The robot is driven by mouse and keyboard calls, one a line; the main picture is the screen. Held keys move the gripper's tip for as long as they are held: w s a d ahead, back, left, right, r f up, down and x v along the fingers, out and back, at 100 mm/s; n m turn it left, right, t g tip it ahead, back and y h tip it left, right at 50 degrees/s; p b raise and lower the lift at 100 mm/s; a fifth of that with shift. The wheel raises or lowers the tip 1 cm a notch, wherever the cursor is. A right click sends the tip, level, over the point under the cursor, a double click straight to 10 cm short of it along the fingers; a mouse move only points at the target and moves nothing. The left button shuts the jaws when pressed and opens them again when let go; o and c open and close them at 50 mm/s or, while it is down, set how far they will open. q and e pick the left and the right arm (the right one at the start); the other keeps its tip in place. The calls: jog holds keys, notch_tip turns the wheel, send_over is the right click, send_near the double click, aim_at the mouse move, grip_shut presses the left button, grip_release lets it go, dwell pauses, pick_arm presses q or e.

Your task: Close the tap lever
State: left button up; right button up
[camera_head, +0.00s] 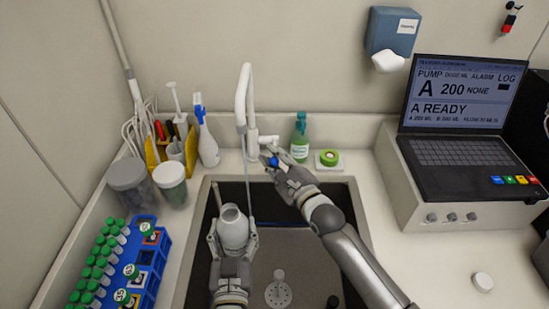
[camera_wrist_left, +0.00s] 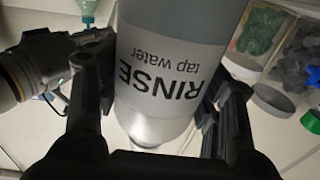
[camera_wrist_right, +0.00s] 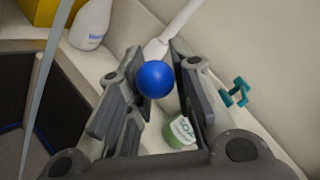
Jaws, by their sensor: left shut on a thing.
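The white tap (camera_head: 247,105) stands behind the sink, and a thin stream (camera_head: 247,175) runs down from its spout. The tap lever ends in a blue ball knob (camera_wrist_right: 155,79), on the tap's right side. My right gripper (camera_head: 276,168) is at the lever. In the right wrist view its fingers (camera_wrist_right: 158,95) are spread, with the blue knob between them and visible gaps. My left gripper (camera_head: 233,238) is shut on an upright, open-topped bottle (camera_head: 233,222) in the sink, labelled "RINSE tap water" (camera_wrist_left: 168,75). I cannot tell whether the stream enters its mouth.
The sink (camera_head: 300,262) has a drain. A green-capped tube rack (camera_head: 150,262) and two jars (camera_head: 128,180) stand left. A laptop (camera_head: 460,150) sits on a box at right.

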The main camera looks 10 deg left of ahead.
aim_at(230, 229)
grip_shut()
pick_arm(q)
jog(key=shift+w+a, duration=0.1)
pick_arm(e)
jog(key=shift+f, duration=0.1)
jog(key=shift+w+a, duration=0.1)
